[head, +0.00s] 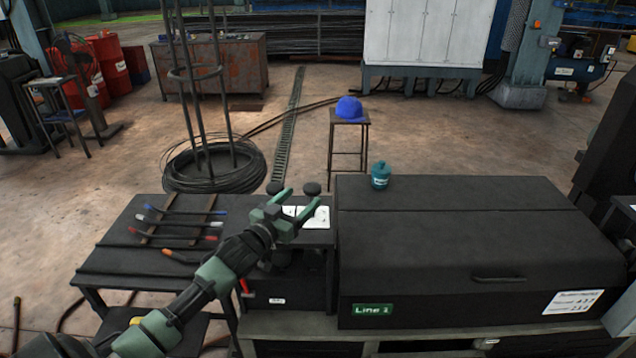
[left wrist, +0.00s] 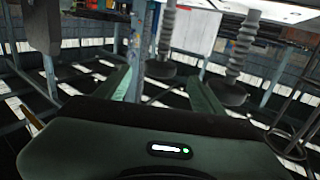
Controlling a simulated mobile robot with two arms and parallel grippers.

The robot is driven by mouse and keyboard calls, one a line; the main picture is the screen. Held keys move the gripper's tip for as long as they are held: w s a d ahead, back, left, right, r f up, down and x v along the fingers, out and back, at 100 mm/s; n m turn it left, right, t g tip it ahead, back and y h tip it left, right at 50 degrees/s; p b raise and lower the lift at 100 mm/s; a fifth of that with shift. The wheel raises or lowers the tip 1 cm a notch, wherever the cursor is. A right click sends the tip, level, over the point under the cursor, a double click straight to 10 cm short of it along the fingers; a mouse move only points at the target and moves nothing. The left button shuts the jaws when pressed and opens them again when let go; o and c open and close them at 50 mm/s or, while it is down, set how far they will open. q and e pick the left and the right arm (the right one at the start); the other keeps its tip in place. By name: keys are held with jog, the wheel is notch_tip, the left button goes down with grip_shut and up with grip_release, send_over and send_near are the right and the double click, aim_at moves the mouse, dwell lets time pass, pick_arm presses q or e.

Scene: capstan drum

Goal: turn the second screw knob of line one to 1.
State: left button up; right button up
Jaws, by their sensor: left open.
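Two dark round screw knobs, a left one (head: 275,187) and a right one (head: 312,188), stand side by side at the back of the small machine top left of the big black cover. Their settings cannot be read. My left gripper (head: 301,198) is open and empty, its green fingers apart just in front of the knobs. In the left wrist view the knobs show as dark discs on ribbed stems, one (left wrist: 160,69) between the fingers in the picture and one (left wrist: 229,93) beside the right finger. I cannot tell whether they touch. My right gripper is not in view.
A black cover (head: 455,235) with a green "Line 2" sign (head: 372,310) fills the right; a teal pot (head: 380,175) stands at its back edge. A dark table (head: 110,262) with several coloured-handled tools is at left. A white sheet (head: 320,217) lies by the gripper.

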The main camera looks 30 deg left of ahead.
aim_at(308, 190)
pick_arm(q)
jog(key=w, duration=0.3)
jog(key=shift+w+r+p, duration=0.2)
jog(key=shift+r+p, duration=0.15)
jog(key=shift+p, duration=0.05)
jog(key=shift+w+f, duration=0.15)
jog(key=shift+w, duration=0.6)
jog(key=shift+w+f, duration=0.1)
jog(key=shift+w, duration=0.65)
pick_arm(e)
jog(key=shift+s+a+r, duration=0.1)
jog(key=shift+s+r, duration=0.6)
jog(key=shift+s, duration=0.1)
pick_arm(q)
jog(key=c, duration=1.4)
jog(key=shift+o, duration=0.2)
jog(key=shift+r, duration=0.1)
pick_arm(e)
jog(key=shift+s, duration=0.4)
